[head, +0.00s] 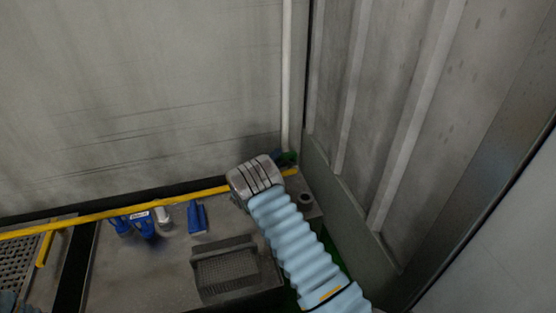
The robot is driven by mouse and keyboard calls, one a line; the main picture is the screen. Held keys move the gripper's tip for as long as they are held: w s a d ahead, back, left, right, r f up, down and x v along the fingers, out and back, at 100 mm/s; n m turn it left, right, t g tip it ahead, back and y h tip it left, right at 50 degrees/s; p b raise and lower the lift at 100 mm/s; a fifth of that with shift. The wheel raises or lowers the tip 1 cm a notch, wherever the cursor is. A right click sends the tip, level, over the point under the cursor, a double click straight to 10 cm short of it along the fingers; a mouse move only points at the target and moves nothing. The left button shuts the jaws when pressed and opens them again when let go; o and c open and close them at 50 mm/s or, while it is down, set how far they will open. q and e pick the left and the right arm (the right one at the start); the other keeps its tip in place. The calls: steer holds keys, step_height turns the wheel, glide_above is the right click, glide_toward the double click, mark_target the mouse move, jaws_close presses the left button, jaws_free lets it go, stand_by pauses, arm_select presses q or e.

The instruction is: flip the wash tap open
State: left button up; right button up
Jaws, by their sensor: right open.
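The wash tap appears to be the small dark green fitting (288,158) at the foot of the white vertical pipe (286,80), near the back corner. It is small and dark, so its lever position cannot be made out. My right gripper (256,175), a grey ribbed body on a light blue sleeved arm, is just left of and in front of this fitting. It is open, with its fingertips hard to make out. I cannot tell whether it touches the fitting. My left gripper is not in view.
A grey bench (130,270) has a yellow rail (120,211) along its back edge. Blue items (198,218) and a dark mesh tray (226,273) sit on it. A ribbed metal wall (385,130) closes the right side close to my arm.

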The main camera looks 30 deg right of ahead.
steer(key=shift+x, duration=0.85)
jaws_close()
